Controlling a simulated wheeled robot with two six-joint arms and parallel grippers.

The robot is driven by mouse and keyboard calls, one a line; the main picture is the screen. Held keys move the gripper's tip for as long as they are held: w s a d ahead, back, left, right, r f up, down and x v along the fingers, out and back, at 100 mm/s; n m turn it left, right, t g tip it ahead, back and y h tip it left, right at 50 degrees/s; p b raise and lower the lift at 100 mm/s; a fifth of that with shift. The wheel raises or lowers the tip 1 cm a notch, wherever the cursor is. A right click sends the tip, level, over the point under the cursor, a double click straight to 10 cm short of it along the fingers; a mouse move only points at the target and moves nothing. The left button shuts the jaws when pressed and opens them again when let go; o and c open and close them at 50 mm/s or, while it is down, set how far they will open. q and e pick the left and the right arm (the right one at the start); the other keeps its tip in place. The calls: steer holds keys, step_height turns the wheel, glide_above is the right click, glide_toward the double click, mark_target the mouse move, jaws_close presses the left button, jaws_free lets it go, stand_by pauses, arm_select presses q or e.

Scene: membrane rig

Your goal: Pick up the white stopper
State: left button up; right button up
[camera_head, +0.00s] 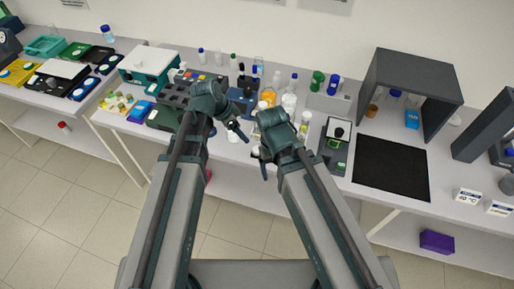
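My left gripper (238,131) is over the bench's front part, pointing down and to the right. A small white round object (233,137) shows just beside its fingertips; I cannot tell whether it is the white stopper. My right gripper (262,164) points down and left near the bench's front edge. A pale spot shows by its fingers, too small to identify. Whether either gripper is open or shut is too small to tell. Several bottles with white tops, such as one clear bottle (289,102), stand behind the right gripper. No stopper can be singled out with certainty.
Bottles and vials crowd the bench behind my grippers, including an amber bottle (268,97). A green-grey device (336,142) and a black mat (391,168) lie to the right, before a dark open box (412,82). A teal-and-white instrument (147,65) stands left.

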arm_select(q)
steer(key=b, duration=0.8)
glide_toward(257, 149)
steer(key=f, duration=0.3)
steer(key=shift+w+d, duration=0.1)
steer(key=shift+w, duration=0.25)
steer(key=shift+d+f, duration=0.1)
steer(key=shift+d, duration=0.05)
steer(key=shift+f, duration=0.1)
steer(key=b+x, duration=0.4)
steer(key=x, duration=0.1)
steer(key=shift+s+d+b, duration=0.1)
steer(key=shift+d+b, duration=0.2)
steer(key=shift+b, duration=0.1)
steer(key=c, duration=1.2)
